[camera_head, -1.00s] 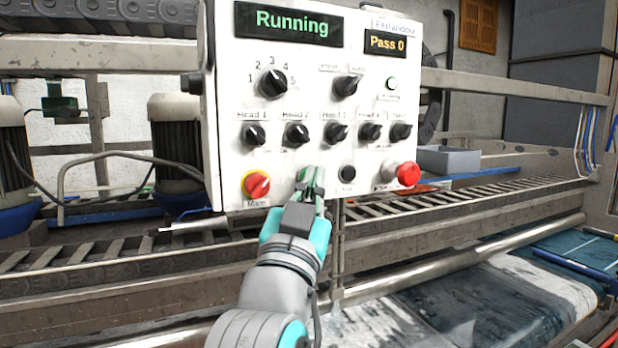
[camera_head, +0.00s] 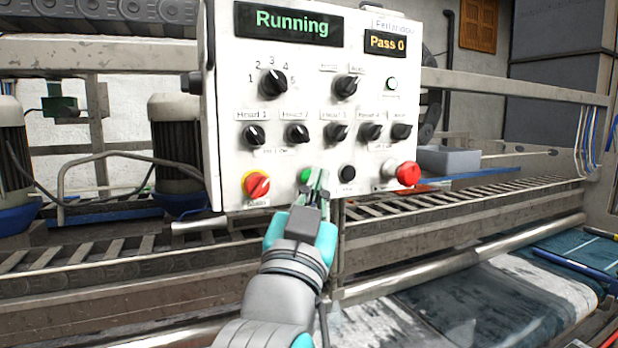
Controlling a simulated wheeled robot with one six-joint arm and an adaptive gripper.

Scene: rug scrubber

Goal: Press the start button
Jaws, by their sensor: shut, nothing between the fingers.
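A white control panel (camera_head: 225,150) stands in front of the machine. Its left display (camera_head: 292,22) reads "Running" in green, and a smaller display (camera_head: 387,42) reads "Pass 0". A green button (camera_head: 306,174) sits on the lower row, between the red-and-yellow main switch (camera_head: 257,184) and a black button (camera_head: 347,173). My gripper (camera_head: 318,178) is shut and empty. Its fingertips show just right of the green button and partly overlap its edge in the picture. I cannot tell whether they touch the panel.
A red mushroom button (camera_head: 408,174) is at the panel's lower right. Several black knobs (camera_head: 336,132) line the row above. A metal roller rail (camera_head: 460,215) runs behind the panel, and a wet rug (camera_head: 470,305) lies at lower right.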

